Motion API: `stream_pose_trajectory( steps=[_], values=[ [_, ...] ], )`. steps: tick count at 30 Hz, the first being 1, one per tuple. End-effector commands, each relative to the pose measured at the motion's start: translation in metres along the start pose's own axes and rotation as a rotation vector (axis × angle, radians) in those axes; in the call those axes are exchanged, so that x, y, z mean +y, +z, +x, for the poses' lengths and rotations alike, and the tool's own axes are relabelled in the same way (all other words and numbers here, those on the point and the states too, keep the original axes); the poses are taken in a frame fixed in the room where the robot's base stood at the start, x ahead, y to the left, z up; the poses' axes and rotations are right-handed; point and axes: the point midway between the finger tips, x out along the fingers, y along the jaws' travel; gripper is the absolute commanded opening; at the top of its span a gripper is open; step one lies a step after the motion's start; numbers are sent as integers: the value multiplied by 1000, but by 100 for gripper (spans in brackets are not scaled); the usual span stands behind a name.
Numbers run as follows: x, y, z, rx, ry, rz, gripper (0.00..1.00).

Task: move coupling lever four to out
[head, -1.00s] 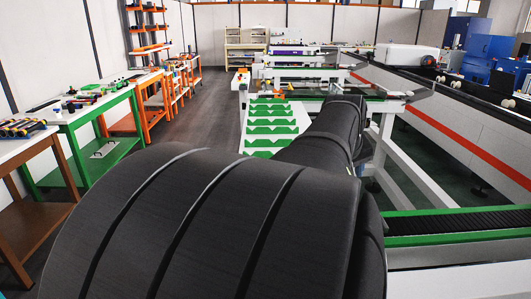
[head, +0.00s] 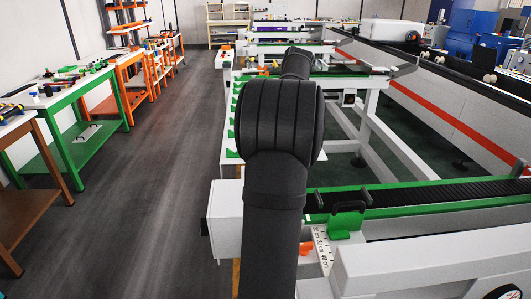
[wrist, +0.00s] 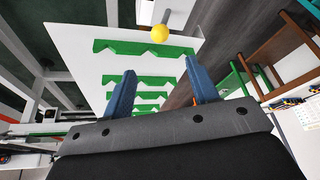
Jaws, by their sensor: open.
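In the wrist view my gripper (wrist: 159,66) is open, its two blue fingers apart with nothing between them. A yellow ball knob (wrist: 160,33) on a short grey stem shows just beyond the fingertips, over the edge of a white panel; it is apart from the fingers. It may be a lever's end, but no number is readable and I cannot tell which lever it is. In the head view my dark arm hides the gripper and any lever there.
The white panel carries several green toothed strips (wrist: 145,80). In the head view a green-edged rail (head: 430,195) with a green bracket (head: 347,219) lies at right. Green (head: 85,92) and orange benches stand at left. The grey aisle floor (head: 150,190) is clear.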

Motion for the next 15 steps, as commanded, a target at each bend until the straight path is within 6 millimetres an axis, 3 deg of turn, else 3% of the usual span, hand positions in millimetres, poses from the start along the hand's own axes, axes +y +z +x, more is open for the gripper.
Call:
stream_pose_trajectory(
  steps=[15],
  values=[
    [0,1,110,-3,-1,1,54]
  ],
)
